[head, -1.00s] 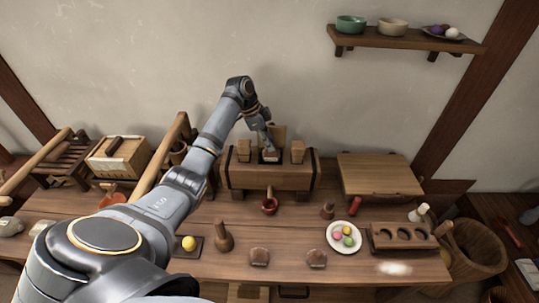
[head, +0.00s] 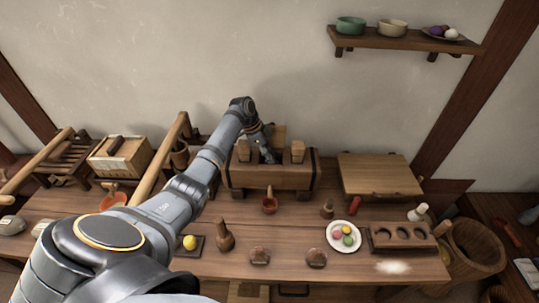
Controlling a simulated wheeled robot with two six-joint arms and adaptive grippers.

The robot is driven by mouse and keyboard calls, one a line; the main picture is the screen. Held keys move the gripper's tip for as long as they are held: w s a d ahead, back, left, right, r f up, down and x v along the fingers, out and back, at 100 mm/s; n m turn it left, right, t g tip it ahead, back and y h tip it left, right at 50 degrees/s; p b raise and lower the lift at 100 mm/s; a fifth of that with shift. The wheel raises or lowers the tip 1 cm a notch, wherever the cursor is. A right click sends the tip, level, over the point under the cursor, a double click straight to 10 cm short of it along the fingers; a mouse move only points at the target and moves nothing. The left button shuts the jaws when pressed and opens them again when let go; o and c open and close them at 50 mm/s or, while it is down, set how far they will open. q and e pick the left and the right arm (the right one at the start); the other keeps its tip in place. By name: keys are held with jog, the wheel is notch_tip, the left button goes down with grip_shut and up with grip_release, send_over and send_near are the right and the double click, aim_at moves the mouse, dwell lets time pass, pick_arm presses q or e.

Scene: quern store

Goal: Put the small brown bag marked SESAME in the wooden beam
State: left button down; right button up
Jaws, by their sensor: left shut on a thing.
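The wooden beam (head: 268,178) is a thick dark-banded block at the back middle of the table, with two upright pegs on its top. My left gripper (head: 269,158) reaches down into the top of the beam between the pegs. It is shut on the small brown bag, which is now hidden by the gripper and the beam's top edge. The marking on the bag cannot be read. My right gripper is not in view.
Two small brown bag-like things (head: 260,256) (head: 317,258) lie at the table's front. A red-brown ladle cup (head: 269,206) is before the beam.

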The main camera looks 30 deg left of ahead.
pick_arm(q)
jog(key=shift+f, duration=0.3)
jog(key=c, duration=1.5)
grip_release()
jog(key=v, duration=0.4)
jog(key=b+v, duration=0.1)
jog(key=v, duration=0.8)
jog(key=shift+w+d+r+b, duration=0.1)
jog(key=shift+d+r+b, duration=0.15)
jog(key=shift+b, duration=0.05)
jog(key=shift+f, duration=0.1)
